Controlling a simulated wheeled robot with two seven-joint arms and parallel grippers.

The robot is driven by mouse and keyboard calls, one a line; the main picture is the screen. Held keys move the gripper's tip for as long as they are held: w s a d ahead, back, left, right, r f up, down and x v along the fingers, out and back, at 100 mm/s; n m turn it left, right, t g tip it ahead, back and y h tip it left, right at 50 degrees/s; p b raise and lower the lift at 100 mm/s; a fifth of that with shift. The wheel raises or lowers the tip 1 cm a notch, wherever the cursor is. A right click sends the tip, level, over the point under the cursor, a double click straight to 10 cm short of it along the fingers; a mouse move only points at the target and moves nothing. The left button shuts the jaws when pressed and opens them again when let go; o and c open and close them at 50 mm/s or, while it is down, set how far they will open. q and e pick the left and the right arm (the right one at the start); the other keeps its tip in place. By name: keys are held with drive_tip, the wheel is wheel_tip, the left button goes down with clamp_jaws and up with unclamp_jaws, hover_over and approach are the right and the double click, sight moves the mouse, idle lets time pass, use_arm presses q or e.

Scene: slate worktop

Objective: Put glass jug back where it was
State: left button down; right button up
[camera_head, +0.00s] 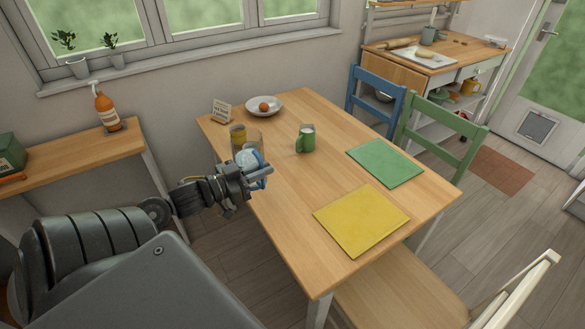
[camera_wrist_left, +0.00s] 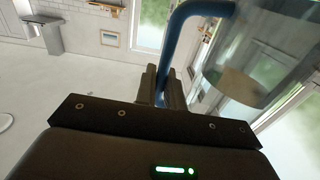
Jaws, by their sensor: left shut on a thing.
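The glass jug (camera_head: 247,158) is see-through with a blue handle. It is at the left edge of the wooden table, partly behind my left gripper (camera_head: 257,177). In the left wrist view my left gripper (camera_wrist_left: 161,85) is shut on the jug's blue handle (camera_wrist_left: 181,35). The clear jug body (camera_wrist_left: 262,60) fills the upper right there, tilted in that picture. I cannot tell whether its base touches the table. My right gripper is in neither view.
Chairs stand at the table's right and front. The table's middle is clear.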

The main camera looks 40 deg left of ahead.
use_arm(q)
drive_tip(key=w+d+f+p, duration=0.1)
drive_tip(key=w+d+f, duration=0.2)
drive_tip(key=w+f, duration=0.9)
drive_tip(key=shift+w+d+f, duration=0.35)
drive_tip(key=shift+w+d, duration=0.05)
drive_tip(key=shift+w, duration=0.35)
drive_tip(key=shift+f, duration=0.15)
drive_tip(key=c, duration=1.7)
unclamp_jaws()
drive_tip(key=shift+c, duration=0.2)
drive_tip(key=shift+o, duration=1.2)
drive_tip(key=shift+s+d, duration=0.1)
